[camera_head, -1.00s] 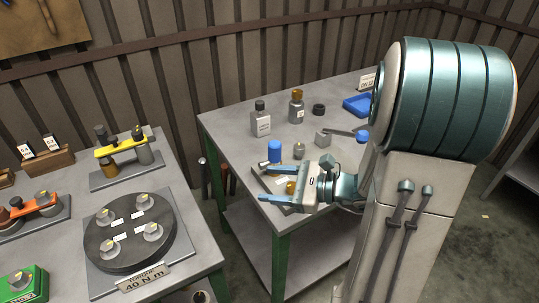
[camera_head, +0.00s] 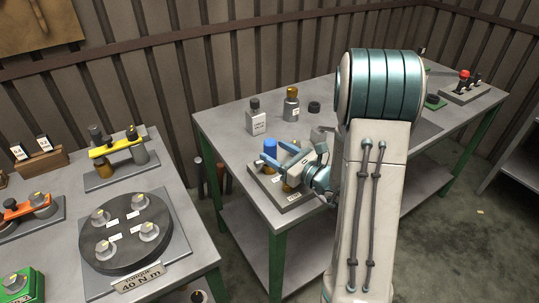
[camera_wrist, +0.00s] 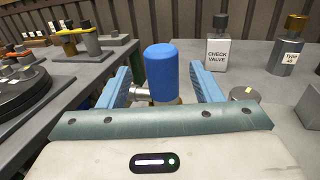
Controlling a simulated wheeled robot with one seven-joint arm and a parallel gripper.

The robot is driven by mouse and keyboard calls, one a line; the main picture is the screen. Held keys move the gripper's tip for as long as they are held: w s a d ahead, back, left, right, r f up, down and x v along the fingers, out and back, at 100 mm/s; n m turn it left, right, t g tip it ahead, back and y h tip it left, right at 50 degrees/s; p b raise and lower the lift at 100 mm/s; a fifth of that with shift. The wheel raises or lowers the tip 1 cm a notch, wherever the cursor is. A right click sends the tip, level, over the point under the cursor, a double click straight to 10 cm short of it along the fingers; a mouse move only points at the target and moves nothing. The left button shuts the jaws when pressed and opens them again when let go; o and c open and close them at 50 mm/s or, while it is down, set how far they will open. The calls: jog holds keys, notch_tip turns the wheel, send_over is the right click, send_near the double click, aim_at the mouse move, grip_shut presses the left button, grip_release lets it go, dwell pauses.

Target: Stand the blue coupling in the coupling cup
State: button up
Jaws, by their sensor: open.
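The blue coupling (camera_head: 270,148) stands upright near the back left of a grey labelled tray (camera_head: 299,198) on the right-hand table. It also shows in the wrist view (camera_wrist: 161,70), centred between the two blue fingers. My gripper (camera_head: 272,159) is open and low over the tray, with one finger on each side of the coupling's line. I see a gap on both sides; no contact shows. A metal part and a brass-coloured edge (camera_wrist: 171,101) show low by the coupling. My gripper hides much of the tray, and I cannot make out which part is the coupling cup.
A grey check valve bottle (camera_head: 256,121), an amber-capped bottle (camera_head: 291,106) and a black ring (camera_head: 314,107) stand behind. A grey block (camera_head: 318,135) is close to my gripper. The left table holds a round black plate (camera_head: 125,238). A gap separates the tables.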

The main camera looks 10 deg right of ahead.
aim_at(265, 143)
jog(key=p+x, duration=0.1)
jog(key=x, duration=0.4)
jog(key=shift+w+r, duration=0.1)
jog(key=shift+r, duration=0.05)
jog(key=shift+c, duration=0.3)
grip_shut()
jog(key=shift+r, duration=0.1)
